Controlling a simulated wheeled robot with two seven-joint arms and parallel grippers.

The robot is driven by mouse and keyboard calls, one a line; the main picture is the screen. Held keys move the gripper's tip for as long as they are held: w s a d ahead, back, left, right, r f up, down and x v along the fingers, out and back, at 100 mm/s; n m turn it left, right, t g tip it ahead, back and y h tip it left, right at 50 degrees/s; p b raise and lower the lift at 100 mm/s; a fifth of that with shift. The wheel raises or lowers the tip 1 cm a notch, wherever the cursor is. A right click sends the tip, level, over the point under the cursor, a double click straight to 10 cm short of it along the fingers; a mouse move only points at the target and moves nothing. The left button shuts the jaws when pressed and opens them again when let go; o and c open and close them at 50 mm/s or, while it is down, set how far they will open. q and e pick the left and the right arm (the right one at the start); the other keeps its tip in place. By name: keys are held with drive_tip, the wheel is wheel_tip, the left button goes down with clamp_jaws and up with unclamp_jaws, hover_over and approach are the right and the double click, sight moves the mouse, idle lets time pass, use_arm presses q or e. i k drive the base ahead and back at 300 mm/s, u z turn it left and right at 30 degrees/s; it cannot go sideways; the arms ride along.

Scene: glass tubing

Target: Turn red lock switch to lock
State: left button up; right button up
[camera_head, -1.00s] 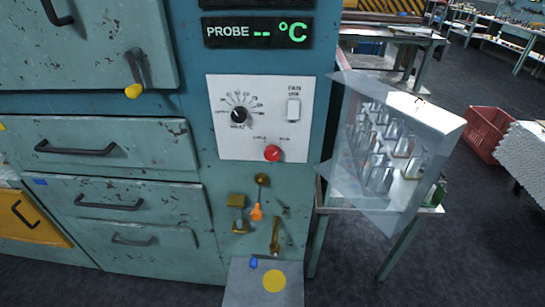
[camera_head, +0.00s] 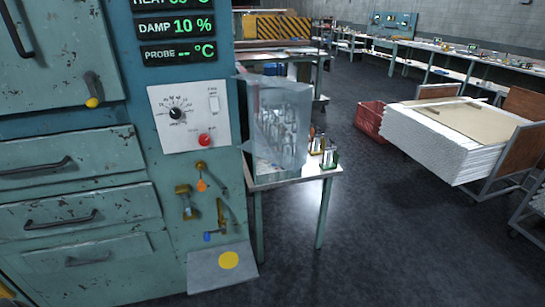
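A red round lock switch (camera_head: 205,139) sits at the lower right of a white control panel (camera_head: 160,139) on the front of the teal machine. The print beside the switch is too small to read, so I cannot tell its setting. Above it on the panel are a black dial (camera_head: 175,113) and a white rocker switch (camera_head: 214,104). Neither of my grippers is in the head camera view, and nothing touches the switch.
Below the panel are brass levers with an orange tip (camera_head: 202,185) and a grey ledge (camera_head: 205,272) with a yellow disc. A table (camera_head: 320,170) with a clear case (camera_head: 278,125) stands right of the machine. Open floor (camera_head: 350,240) lies at the right.

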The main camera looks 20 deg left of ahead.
sight(203, 139)
drive_tip(key=u, duration=0.75)
drive_tip(key=k, duration=0.1)
drive_tip(key=z, duration=1.7)
drive_tip(key=i, duration=1.05)
drive_tip(key=u, duration=0.5)
drive_tip(key=i, duration=0.65)
drive_tip(key=u, duration=1.2)
drive_tip(key=i, duration=0.45)
drive_tip(key=u, duration=0.5)
